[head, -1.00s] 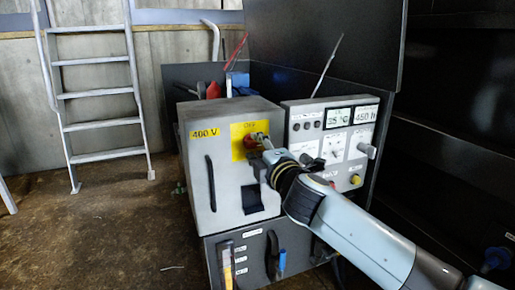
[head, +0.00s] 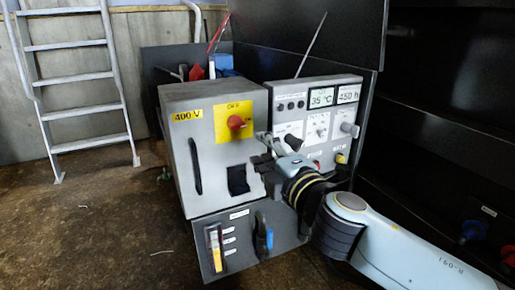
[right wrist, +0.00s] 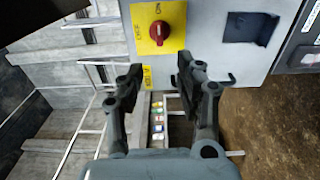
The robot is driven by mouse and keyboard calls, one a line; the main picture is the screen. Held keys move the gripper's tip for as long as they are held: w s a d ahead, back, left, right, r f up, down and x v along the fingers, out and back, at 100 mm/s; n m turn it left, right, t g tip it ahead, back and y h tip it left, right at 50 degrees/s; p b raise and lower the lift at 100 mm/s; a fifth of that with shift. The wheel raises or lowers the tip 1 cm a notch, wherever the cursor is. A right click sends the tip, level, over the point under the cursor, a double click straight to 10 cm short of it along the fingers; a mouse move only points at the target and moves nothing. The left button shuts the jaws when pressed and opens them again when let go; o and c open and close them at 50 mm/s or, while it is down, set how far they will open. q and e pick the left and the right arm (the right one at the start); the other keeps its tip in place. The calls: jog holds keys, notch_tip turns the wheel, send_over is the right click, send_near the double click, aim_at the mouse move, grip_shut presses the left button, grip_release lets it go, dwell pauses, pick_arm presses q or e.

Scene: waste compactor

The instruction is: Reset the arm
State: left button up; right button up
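My right gripper (head: 266,155) is in front of the grey cabinet, below and to the right of the red knob (head: 236,122) on its yellow plate (head: 222,137). In the right wrist view its two fingers (right wrist: 159,72) are apart with nothing between them. The red knob (right wrist: 159,31) shows there beyond the fingertips, not touched. My right arm comes in from the lower right. My left gripper is in neither view.
The grey cabinet (head: 180,165) has a dark slot and a square opening. A panel (head: 318,95) with displays and knobs stands right of it, partly behind my gripper. A ladder (head: 78,95) leans at the left.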

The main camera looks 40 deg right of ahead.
jog(key=s+f+m+g+p, duration=0.25)
jog(key=s+f, duration=0.25)
jog(key=f, duration=0.5)
jog(key=s+d+f+m+g+y+p, duration=0.15)
jog(key=s+f+g, duration=0.3)
jog(key=f, duration=0.55)
jog(key=s+a+f+m+g+p, duration=0.1)
jog(key=s+f+m+g+p, duration=0.15)
jog(key=s+f, duration=0.55)
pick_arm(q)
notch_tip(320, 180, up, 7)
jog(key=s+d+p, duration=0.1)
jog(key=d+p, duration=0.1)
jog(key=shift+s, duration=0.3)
pick_arm(e)
jog(key=s+a+f+m+g, duration=0.1)
jog(key=s+f+m+g, duration=0.1)
jog(key=s+f, duration=0.3)
jog(key=s+a+f+m+g+y, duration=0.1)
jog(key=s+f+m+g, duration=0.2)
jog(key=s, duration=1.1)
jog(key=s+a+f+m+g, duration=0.1)
jog(key=s+f+m+g, duration=0.1)
jog(key=s+f, duration=0.5)
jog(key=s+m, duration=0.1)
jog(key=s, duration=0.2)
jog(key=shift+f+g, duration=0.3)
jog(key=shift+g, duration=0.05)
